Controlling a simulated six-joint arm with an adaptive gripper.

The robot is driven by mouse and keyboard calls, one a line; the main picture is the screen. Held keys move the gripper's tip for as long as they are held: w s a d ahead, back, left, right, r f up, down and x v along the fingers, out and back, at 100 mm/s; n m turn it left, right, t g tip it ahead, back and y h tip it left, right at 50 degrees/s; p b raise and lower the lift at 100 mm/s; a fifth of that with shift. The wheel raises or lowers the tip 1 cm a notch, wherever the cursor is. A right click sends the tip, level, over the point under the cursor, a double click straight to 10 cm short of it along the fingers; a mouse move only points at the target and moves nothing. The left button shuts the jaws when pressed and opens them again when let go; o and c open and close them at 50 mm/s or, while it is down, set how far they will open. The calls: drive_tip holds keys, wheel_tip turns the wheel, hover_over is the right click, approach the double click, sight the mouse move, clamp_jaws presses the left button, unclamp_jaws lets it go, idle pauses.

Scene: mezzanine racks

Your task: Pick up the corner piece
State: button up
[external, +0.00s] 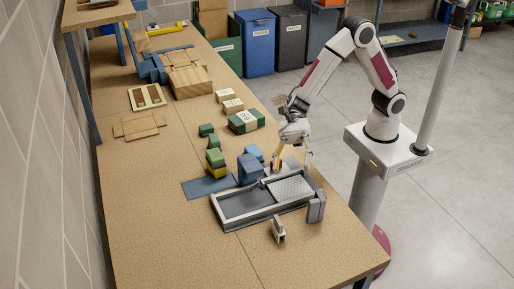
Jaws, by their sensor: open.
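I cannot tell for sure which item is the corner piece. My gripper (291,158) points down over the right side of the wooden bench, with its fingers apart. A small grey-blue piece (293,163) sits at or just behind the fingers, partly hidden; I see no clear grip on it. Blue blocks (250,170) stand just left of my gripper. A grey tray (240,221) with a pale perforated plate (291,187) lies in front of it. A grey upright part (316,207) stands at the tray's right end.
A small grey-and-white object (278,231) stands in front of the tray. A blue mat (207,187), stacked green and yellow blocks (215,161) and a green-and-white box (246,121) lie to the left and behind. The bench front is clear.

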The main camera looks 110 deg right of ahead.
sight(316, 200)
drive_tip(key=s+a+f+n+g+y, duration=0.4)
drive_tip(key=s+n+g, duration=0.1)
drive_tip(key=n, duration=0.3)
drive_tip(key=shift+s+f, duration=0.3)
drive_tip(key=shift+s, duration=0.4)
drive_tip(key=shift+f, duration=0.1)
drive_tip(key=shift+f, duration=1.1)
drive_tip(key=shift+f, duration=2.25)
drive_tip(key=shift+w+a, duration=0.15)
drive_tip(key=shift+a, duration=0.6)
drive_tip(key=shift+w+a, duration=0.15)
drive_tip(key=shift+a, duration=0.55)
drive_tip(key=c, duration=0.8)
